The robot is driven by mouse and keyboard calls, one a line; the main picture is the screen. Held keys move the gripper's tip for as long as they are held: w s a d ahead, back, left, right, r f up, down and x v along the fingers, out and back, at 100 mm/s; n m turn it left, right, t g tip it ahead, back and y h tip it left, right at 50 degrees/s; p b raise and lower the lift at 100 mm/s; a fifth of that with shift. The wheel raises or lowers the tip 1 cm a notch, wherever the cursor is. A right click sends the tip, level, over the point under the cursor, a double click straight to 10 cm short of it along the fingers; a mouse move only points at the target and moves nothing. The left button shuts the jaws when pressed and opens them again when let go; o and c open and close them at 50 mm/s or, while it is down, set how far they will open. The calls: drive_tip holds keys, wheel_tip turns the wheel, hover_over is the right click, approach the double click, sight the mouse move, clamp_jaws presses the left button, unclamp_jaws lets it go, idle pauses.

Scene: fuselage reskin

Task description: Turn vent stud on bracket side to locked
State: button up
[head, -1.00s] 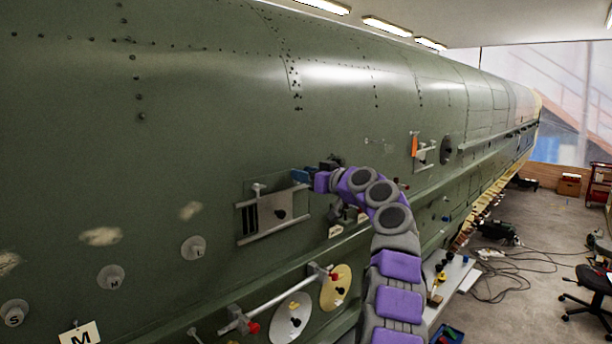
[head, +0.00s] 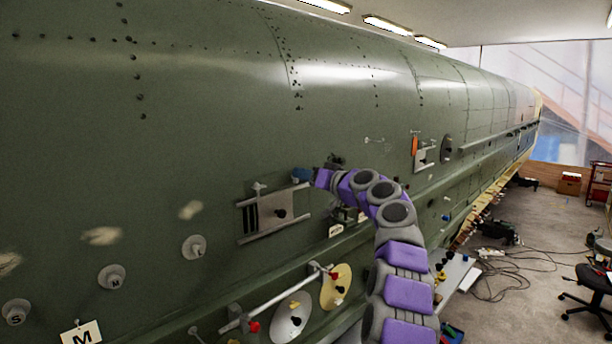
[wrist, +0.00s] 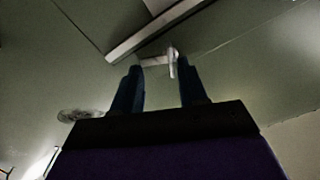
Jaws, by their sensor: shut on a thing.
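The vent (head: 250,222) is a grey slotted plate with rails, set in the green fuselage skin in the middle of the head view. One small stud (head: 258,187) stands at its upper left edge. My gripper (head: 299,176) is at the vent's upper right corner, its blue fingers against the skin side. In the wrist view, a pale T-shaped vent stud (wrist: 172,62) sits between the fingertips of my gripper (wrist: 161,70), beside a metal rail (wrist: 150,32). My gripper is shut on this stud. In the head view the fingers hide it, so its exact angle is hard to tell.
Round knobs marked with letters (head: 193,248) line the skin at left. Below the vent are a rail with red ends (head: 285,300) and yellow and grey discs (head: 337,287). An orange-handled bracket (head: 415,147) is at right. Cables and a chair lie on the floor.

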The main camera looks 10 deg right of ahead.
drive_tip(key=shift+d+f+m, duration=0.1)
drive_tip(key=shift+m, duration=1.2)
drive_tip(key=shift+f+m+p, duration=0.1)
drive_tip(key=shift+m+p, duration=0.2)
drive_tip(key=o, duration=1.1)
drive_tip(key=shift+w+d, duration=0.1)
drive_tip(key=shift+c, duration=0.2)
drive_tip(key=shift+f, duration=0.1)
drive_tip(key=b+v, duration=0.6)
drive_tip(key=v, duration=1.1)
drive_tip(key=shift+d, duration=0.25)
